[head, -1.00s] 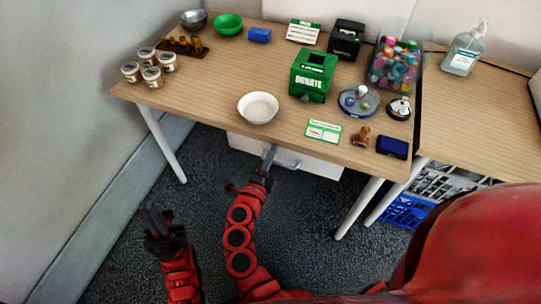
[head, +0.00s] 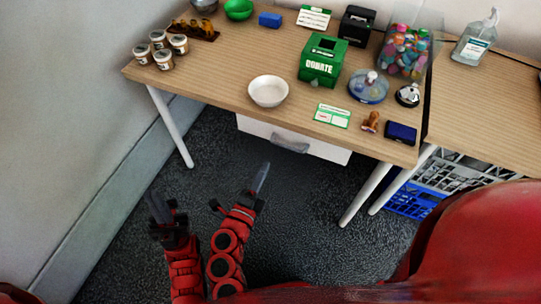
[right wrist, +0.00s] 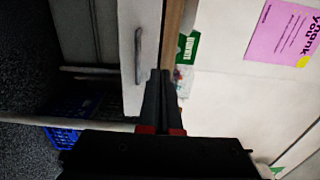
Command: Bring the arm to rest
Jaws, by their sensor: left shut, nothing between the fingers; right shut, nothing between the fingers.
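My right gripper (head: 263,166) is shut and empty in the head view. It is over the carpet, in front of the white drawer (head: 325,151) under the table and apart from it. In the right wrist view its fingers (right wrist: 160,74) are together, with the drawer front and its handle (right wrist: 139,55) beyond them. My left gripper (head: 154,196) is shut and empty, low over the carpet to the left of the right one.
The wooden table (head: 225,85) holds a white bowl (head: 268,91), a green donation box (head: 322,60), several jars (head: 163,58) and other items. Table legs (head: 171,127) and a blue crate (head: 412,201) stand below. Open carpet (head: 290,225) lies around my grippers.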

